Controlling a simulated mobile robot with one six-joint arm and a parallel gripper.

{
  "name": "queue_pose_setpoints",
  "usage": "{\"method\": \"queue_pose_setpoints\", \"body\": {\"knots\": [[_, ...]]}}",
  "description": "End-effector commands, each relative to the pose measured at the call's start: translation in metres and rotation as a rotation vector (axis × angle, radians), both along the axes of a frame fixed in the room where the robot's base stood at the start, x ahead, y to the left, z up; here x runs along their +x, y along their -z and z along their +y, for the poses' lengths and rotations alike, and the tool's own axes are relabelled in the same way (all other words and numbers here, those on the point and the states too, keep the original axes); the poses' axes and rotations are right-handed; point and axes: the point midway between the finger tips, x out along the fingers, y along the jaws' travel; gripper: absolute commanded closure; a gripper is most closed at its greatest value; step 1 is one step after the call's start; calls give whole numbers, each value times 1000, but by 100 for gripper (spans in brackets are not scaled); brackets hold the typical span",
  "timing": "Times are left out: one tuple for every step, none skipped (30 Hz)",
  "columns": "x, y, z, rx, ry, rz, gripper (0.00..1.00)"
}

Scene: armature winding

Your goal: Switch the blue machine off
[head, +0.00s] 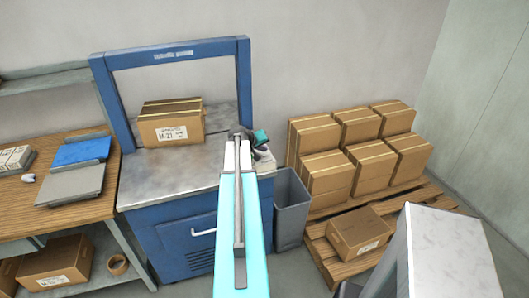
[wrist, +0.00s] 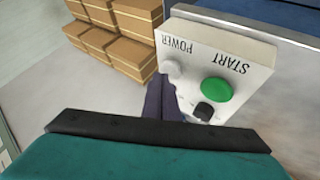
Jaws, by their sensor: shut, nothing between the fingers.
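The blue machine (head: 175,230) is a blue cabinet with a metal top and a blue arch. Its pale control box (wrist: 225,60) fills the upper right of the wrist view, its lettering upside down. It bears a green button (wrist: 216,91) by START and a pale round piece (wrist: 174,69) by POWER. My gripper (head: 258,137) is at the machine's right front corner, close to the box, shut and empty.
A carton (head: 172,125) stands on the machine top under the arch. A grey bin (head: 291,210) stands right of the machine. Several cartons (head: 325,180) are stacked on a pallet (head: 318,240). A wooden bench (head: 75,210) is at left.

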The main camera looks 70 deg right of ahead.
Motion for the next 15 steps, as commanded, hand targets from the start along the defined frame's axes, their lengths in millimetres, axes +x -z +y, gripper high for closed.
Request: {"method": "queue_pose_setpoints", "body": {"knots": [[0, -1, 0, 0, 0, 0, 100], [0, -1, 0, 0, 0, 0, 100], [0, -1, 0, 0, 0, 0, 100], [0, -1, 0, 0, 0, 0, 100], [0, -1, 0, 0, 0, 0, 100], [0, -1, 0, 0, 0, 0, 100], [0, -1, 0, -1, -1, 0, 100], [0, -1, 0, -1, -1, 0, 100], [0, -1, 0, -1, -1, 0, 100], [0, -2, 0, -1, -1, 0, 100], [0, -2, 0, -1, -1, 0, 100], [0, -3, 0, -1, -1, 0, 100], [0, -4, 0, -1, -1, 0, 100], [0, -5, 0, -1, -1, 0, 100], [0, -7, 0, -1, -1, 0, 100]]}}
